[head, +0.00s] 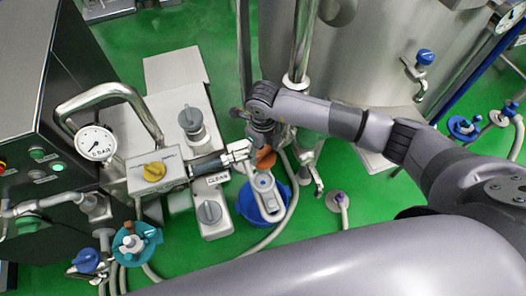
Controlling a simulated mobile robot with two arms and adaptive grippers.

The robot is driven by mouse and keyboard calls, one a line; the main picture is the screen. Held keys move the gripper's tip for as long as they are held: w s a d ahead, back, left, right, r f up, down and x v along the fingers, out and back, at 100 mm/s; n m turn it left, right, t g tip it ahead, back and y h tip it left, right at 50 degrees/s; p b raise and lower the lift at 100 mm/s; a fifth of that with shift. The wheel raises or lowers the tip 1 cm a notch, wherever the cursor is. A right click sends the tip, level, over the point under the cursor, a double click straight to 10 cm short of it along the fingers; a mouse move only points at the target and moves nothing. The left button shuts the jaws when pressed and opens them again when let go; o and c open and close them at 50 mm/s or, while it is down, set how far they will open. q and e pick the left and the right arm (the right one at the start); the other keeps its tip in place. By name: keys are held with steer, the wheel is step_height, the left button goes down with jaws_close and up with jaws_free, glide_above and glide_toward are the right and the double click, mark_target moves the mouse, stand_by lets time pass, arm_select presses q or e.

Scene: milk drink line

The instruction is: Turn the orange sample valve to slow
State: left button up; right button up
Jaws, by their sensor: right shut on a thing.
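The orange sample valve (266,158) shows as a small orange patch at the middle of the head view, just above a blue bucket. My right arm comes in from the right, and its gripper (262,141) points down at the valve and is shut on it. The fingers and wrist cover much of the valve, so its exact angle and any slow mark cannot be made out. My left gripper is not in view.
A blue bucket (280,208) stands below the valve, with a hose beside it. A vertical steel pipe (303,45) rises close behind my gripper. A steel tank (390,50) stands behind.

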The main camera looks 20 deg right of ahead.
mark_target(263, 152)
steer(key=shift+n, duration=0.3)
steer(key=o, duration=1.1)
steer(key=shift+o, duration=0.2)
step_height(263, 152, up, 12)
stand_by(0.5)
